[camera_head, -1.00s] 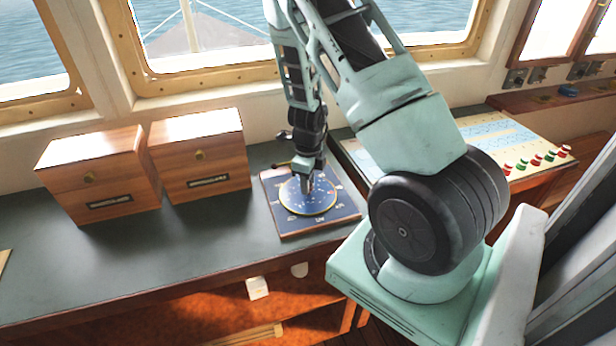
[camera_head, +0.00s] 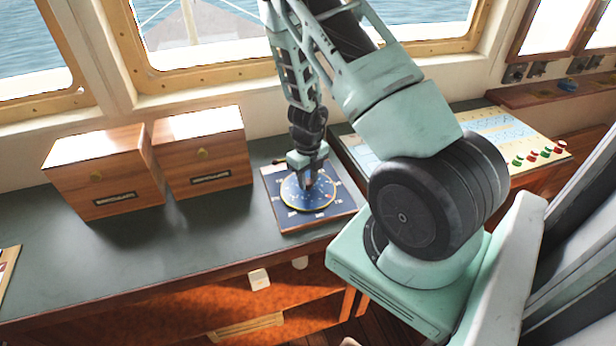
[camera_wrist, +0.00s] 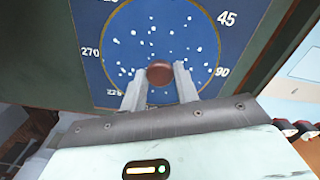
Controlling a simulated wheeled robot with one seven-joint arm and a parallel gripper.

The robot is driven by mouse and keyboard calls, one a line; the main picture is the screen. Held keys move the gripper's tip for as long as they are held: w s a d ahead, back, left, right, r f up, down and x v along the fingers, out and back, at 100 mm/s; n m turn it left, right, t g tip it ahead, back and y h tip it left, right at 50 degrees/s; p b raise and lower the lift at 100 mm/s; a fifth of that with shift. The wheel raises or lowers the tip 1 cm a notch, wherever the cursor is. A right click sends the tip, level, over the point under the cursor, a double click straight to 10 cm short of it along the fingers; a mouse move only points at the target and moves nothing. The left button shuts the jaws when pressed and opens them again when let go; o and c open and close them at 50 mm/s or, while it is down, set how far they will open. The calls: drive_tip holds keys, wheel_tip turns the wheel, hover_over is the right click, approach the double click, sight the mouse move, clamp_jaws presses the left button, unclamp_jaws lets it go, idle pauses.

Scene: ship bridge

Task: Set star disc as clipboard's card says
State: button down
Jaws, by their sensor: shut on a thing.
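The star disc (camera_head: 296,199) is a round blue disc with white dots and a yellow rim. It lies on a dark blue square board (camera_head: 285,222) on the counter. In the wrist view the star disc (camera_wrist: 135,50) shows a brown round knob (camera_wrist: 159,72), and numbers 45, 90, 270 and 225 are printed on the board (camera_wrist: 240,45) around it. My gripper (camera_head: 307,184) is over the disc; in the wrist view my gripper (camera_wrist: 160,80) has its fingers on either side of the knob, shut on it. No readable clipboard card shows.
Two wooden drawer boxes (camera_head: 107,175) (camera_head: 203,155) stand to the left on the grey counter (camera_head: 190,240). A chart panel with red and green knobs (camera_head: 530,158) is at the right. The counter's front left is mostly clear.

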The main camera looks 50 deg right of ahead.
sight(308, 181)
drive_tip(key=c, duration=1.1)
unclamp_jaws()
drive_tip(key=shift+o, duration=0.2)
wheel_tip(308, 181, up, 17)
drive_tip(key=p, duration=0.1)
drive_tip(key=shift+r, duration=0.2)
